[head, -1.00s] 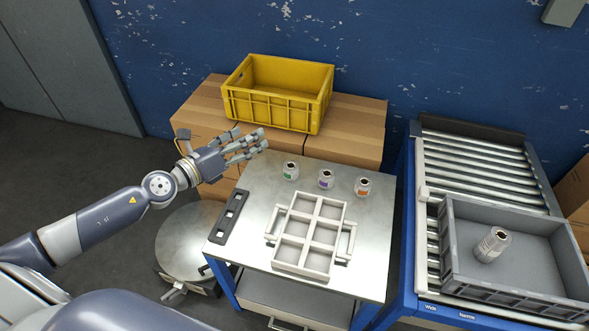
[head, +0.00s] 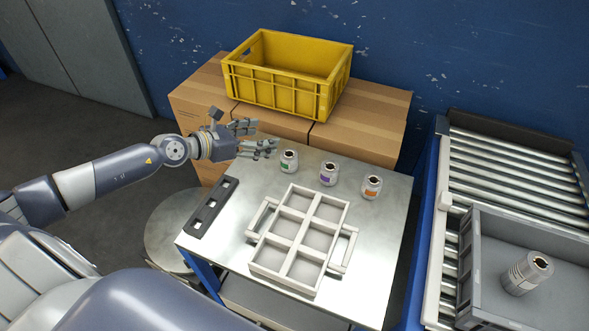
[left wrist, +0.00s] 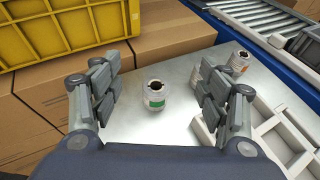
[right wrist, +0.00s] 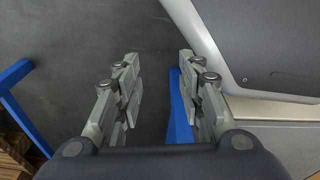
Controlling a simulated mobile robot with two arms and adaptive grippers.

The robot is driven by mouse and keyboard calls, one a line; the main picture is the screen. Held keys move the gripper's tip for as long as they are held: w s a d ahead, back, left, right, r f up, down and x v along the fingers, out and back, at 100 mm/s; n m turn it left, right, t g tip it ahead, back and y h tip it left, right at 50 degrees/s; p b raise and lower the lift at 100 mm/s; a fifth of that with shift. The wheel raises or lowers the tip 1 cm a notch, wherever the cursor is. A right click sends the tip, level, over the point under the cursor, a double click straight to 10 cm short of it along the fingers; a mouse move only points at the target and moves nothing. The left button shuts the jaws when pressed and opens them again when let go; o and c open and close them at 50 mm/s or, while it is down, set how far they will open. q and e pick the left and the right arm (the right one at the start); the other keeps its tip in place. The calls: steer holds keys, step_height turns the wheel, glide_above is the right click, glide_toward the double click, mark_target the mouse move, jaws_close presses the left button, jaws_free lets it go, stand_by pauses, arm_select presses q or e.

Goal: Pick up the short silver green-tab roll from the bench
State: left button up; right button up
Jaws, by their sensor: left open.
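The short silver green-tab roll (head: 288,161) stands upright on the metal bench (head: 224,262), leftmost of a row of three. My left gripper (head: 259,137) is open and empty, just left of and behind this roll in the head view. In the left wrist view the green-tab roll (left wrist: 154,97) shows between the two spread sets of fingers, apart from both. My right gripper (right wrist: 158,75) is open and empty in the right wrist view, over the floor. It is out of the head view.
A purple-tab roll (head: 328,174) and an orange-tab roll (head: 371,187) stand right of the green one. A grey divided tray (head: 297,243) and a black slotted bar (head: 212,207) lie nearer. A yellow crate (head: 275,90) sits on boxes behind. A grey bin (head: 490,240) holds a larger roll (head: 525,273).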

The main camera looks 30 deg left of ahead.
arm_select(q)
steer(key=b, duration=0.6)
glide_toward(284, 157)
steer(key=w, duration=0.1)
steer(key=shift+w+d+f+b, duration=0.25)
steer(key=shift+d+b, duration=0.15)
steer(key=shift+b, duration=0.25)
steer(key=shift+x, duration=2.9)
steer(key=b+x, duration=0.1)
steer(key=x, duration=0.3)
steer(key=shift+a+f, duration=0.1)
steer(key=shift+f, duration=0.1)
steer(key=shift+w+f, duration=0.1)
steer(key=shift+w, duration=0.3)
steer(key=c, duration=1.3)
arm_select(e)
steer(key=w+a, duration=0.1)
steer(key=w, duration=0.7)
steer(key=shift+t, duration=0.3)
